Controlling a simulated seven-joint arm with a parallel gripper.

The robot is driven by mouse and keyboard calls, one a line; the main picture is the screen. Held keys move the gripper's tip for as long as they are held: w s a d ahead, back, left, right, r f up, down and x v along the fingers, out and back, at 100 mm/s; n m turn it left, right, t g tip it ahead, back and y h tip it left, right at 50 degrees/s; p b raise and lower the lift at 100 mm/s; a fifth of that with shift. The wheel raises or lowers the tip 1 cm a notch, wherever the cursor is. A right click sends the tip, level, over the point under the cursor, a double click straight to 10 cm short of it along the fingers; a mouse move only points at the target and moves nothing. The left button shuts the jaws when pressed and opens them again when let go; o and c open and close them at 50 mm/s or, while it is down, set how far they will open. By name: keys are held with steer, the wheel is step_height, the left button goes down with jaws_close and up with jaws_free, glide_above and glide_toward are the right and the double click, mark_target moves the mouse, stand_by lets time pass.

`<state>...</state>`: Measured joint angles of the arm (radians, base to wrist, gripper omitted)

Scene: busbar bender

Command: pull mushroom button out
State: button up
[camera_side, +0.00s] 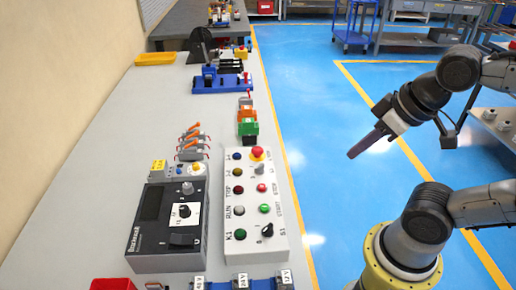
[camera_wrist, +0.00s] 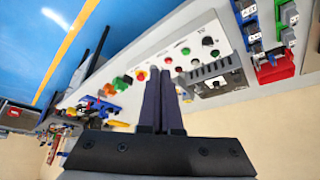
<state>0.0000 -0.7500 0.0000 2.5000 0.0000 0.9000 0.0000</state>
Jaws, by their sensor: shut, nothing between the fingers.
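My gripper (camera_side: 353,154) is shut and empty. In the side view it is in the air to the right of the bench, well apart from the button. In the wrist view its two dark fingers (camera_wrist: 163,69) lie side by side and hide part of the control box. I cannot tell whether the button is pressed in or out.
A grey power unit (camera_side: 165,225) stands left of the control box. Green and orange blocks (camera_side: 248,122) stand just beyond the button. A blue fixture (camera_side: 222,82) is farther back, and a red bin (camera_side: 113,284) is at the near edge. The air above the control box looks clear.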

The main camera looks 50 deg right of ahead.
steer(key=shift+o, duration=2.3)
steer(key=shift+r+m, duration=0.25)
steer(key=shift+m, duration=0.05)
steer(key=o, duration=0.7)
steer(key=w+r+m, duration=0.1)
steer(key=w+r, duration=0.3)
steer(key=r, duration=0.1)
steer(key=shift+w+r+m, duration=0.2)
steer(key=shift+m, duration=0.1)
steer(key=m+g, duration=0.4)
steer(key=g, duration=0.2)
glide_above(257, 149)
step_height(257, 149, down, 11)
step_height(257, 149, down, 14)
steer(key=shift+d+r, duration=0.1)
jaws_close()
